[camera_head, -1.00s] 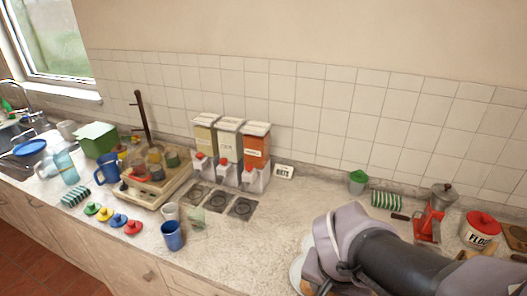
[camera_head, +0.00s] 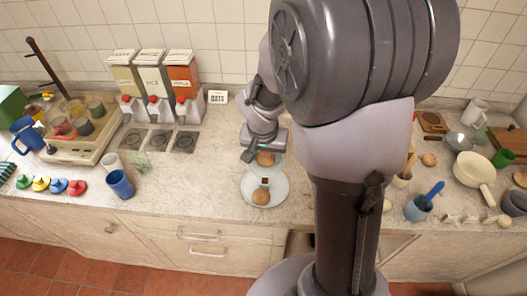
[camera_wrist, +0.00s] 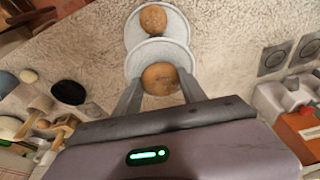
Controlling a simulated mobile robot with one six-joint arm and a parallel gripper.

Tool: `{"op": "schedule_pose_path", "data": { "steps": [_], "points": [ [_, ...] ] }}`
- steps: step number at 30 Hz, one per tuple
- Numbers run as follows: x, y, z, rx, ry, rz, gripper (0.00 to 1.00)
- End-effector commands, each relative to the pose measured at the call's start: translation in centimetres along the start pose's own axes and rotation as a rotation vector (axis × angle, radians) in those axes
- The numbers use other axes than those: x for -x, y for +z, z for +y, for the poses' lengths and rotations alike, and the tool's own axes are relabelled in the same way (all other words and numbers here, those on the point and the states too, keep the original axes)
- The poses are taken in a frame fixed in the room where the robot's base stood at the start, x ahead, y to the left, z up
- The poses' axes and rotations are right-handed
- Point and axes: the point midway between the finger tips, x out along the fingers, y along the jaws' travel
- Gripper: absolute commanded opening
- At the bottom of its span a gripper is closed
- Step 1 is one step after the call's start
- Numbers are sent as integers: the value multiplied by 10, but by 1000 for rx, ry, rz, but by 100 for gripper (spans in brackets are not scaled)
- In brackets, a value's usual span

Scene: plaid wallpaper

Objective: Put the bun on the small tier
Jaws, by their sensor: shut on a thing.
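A two-tier stand stands on the counter, its large lower tier (camera_head: 276,191) white and round. A brown bun (camera_head: 261,197) rests on the lower tier; it also shows in the wrist view (camera_wrist: 153,18). The small tier (camera_wrist: 150,52) is a pale disc that overlaps the lower tier (camera_wrist: 176,27) in the wrist view. My gripper (camera_head: 264,154) is shut on a second bun (camera_wrist: 160,79), which shows between both fingers at the small tier's near edge. I cannot tell whether this bun touches the small tier. My arm hides part of the counter behind it.
Three dispensers (camera_head: 155,88) and an OATS card (camera_head: 218,97) stand left of the stand. A blue cup (camera_head: 120,184) is at the front left. A blue-handled pot (camera_head: 419,207) and a pale pan (camera_head: 474,172) are at the right. Counter between cup and stand is clear.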

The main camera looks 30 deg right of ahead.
Motion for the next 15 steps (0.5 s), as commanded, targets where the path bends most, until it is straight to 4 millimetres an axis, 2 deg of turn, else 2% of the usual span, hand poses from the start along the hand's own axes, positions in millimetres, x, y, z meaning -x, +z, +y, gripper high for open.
{"op": "schedule_pose_path", "data": {
  "steps": [6, 7, 9, 15],
  "points": [
    [-4, 1, 0, 0, 0, 1, 9],
    [-3, 1, 0, 0, 0, 0, 55],
    [-3, 1, 0, 0, 0, 0, 68],
    [-2, 1, 0, 0, 0, 0, 70]
  ]
}}
